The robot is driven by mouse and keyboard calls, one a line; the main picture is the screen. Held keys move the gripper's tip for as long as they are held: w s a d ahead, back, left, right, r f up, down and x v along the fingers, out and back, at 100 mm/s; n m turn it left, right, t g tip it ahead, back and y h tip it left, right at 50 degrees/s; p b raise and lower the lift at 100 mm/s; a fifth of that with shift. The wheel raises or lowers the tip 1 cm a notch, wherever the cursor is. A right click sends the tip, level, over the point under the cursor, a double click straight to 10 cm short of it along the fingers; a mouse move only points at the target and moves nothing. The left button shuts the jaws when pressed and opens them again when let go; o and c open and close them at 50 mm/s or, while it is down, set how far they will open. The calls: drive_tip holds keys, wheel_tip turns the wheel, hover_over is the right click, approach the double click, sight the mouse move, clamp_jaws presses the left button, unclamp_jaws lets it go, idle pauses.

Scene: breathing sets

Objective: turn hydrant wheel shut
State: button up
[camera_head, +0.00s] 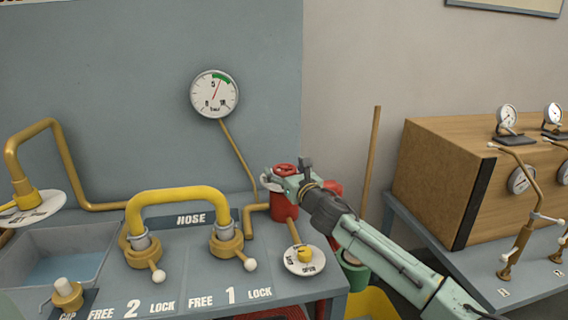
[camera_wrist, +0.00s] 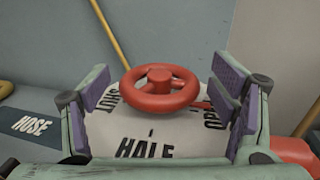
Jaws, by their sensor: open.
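The red hydrant wheel (camera_wrist: 160,88) sits above a white round plate (camera_wrist: 150,140) with the letters SHUT, HALF and OPEN, partly covered. In the head view the wheel (camera_head: 285,169) tops the red hydrant body (camera_head: 276,196) at the back of the bench. In the head view my gripper (camera_head: 295,180) reaches in from the right and hides part of the wheel and plate.
A yellow hose pipe (camera_head: 178,198) stands left of the hydrant, and a pressure gauge (camera_head: 214,93) hangs on the wall above. A small round dial plate (camera_head: 304,262) with a yellow knob lies in front. A wooden box (camera_head: 440,185) with gauges stands right.

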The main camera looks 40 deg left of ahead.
drive_tip(key=shift+w+a, duration=0.25)
drive_tip(key=shift+a, duration=0.25)
drive_tip(key=c, duration=1.2)
